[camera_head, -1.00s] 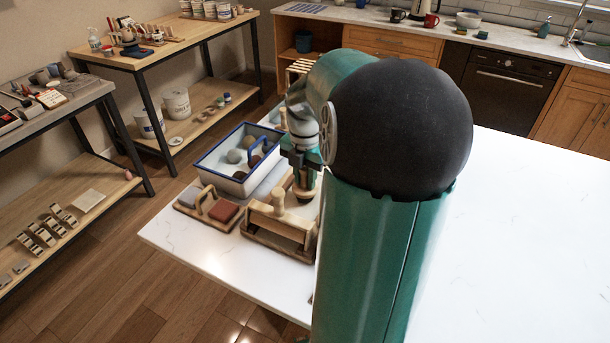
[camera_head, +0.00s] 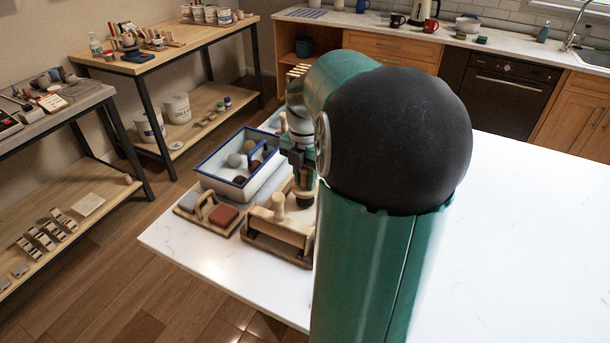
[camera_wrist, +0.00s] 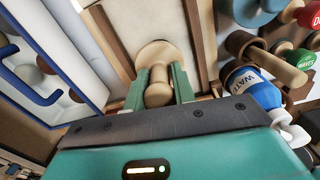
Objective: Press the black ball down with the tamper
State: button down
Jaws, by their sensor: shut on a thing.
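My gripper (camera_wrist: 158,92) is shut on a wooden tamper (camera_wrist: 157,52), with one green finger on each side of its handle. The tamper's round, pale wooden base shows beyond the fingers in the wrist view. I cannot make out the black ball for certain in either view.
A white tray with a blue rim (camera_head: 205,178) holds several balls, left of my gripper. A wooden box with an upright knob (camera_head: 277,228) and a wooden board with blocks (camera_head: 190,203) stand in front.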

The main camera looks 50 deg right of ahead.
jog(key=shift+f, duration=1)
dwell(0.3)
jog(key=shift+r, duration=0.9)
jog(key=shift+r, duration=0.1)
jog(key=shift+r, duration=2.45)
jog(key=shift+a, duration=0.1)
